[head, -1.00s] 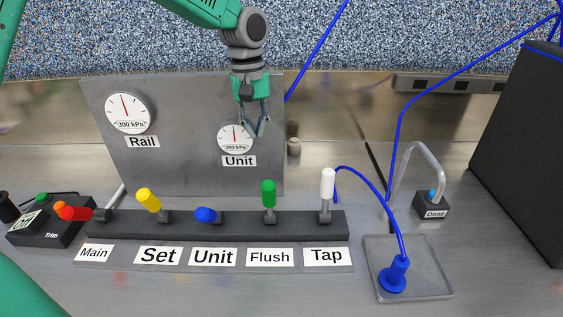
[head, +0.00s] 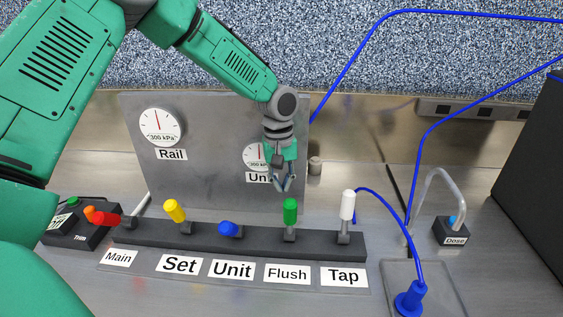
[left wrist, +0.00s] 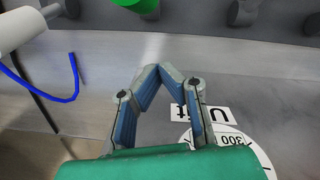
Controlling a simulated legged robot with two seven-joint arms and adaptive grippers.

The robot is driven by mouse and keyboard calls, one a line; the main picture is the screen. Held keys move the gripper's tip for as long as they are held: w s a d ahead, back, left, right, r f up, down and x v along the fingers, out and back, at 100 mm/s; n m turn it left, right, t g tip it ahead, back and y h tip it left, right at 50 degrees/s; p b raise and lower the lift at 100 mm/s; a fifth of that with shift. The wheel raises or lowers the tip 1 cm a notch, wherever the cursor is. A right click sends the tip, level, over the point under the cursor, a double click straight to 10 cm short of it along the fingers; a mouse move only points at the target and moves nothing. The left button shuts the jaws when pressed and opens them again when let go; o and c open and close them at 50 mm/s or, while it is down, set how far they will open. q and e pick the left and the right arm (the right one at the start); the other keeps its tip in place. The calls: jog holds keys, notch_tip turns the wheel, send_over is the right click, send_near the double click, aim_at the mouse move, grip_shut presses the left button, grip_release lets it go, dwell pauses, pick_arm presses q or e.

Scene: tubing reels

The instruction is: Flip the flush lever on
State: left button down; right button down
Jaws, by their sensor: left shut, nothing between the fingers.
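The flush lever has a green handle (head: 290,212) and stands upright on the black valve bar (head: 262,241), above the "Flush" label (head: 287,273). My left gripper (head: 286,190) is shut and empty. In the head view it shows just above the green handle, in front of the panel; I cannot tell whether they touch there. In the left wrist view the shut fingers (left wrist: 150,72) point toward the green handle (left wrist: 136,4), with a gap between them. The handle is cut off by the top edge there. My right gripper is not in view.
The white tap lever (head: 347,206) stands upright to the right. The blue unit lever (head: 229,229), yellow set lever (head: 174,211) and red main lever (head: 105,218) are to the left. A grey panel (head: 215,150) with gauges rises behind. A blue tube runs to a plug (head: 410,298) at right.

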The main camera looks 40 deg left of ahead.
aim_at(290, 221)
pick_arm(q)
jog(key=s+d, duration=0.1)
jog(key=d, duration=0.1)
jog(key=s+d+p, duration=0.1)
jog(key=shift+s+d+f, duration=0.2)
jog(key=shift+s+f, duration=0.05)
jog(key=shift+s, duration=0.1)
jog(key=shift+a, duration=0.1)
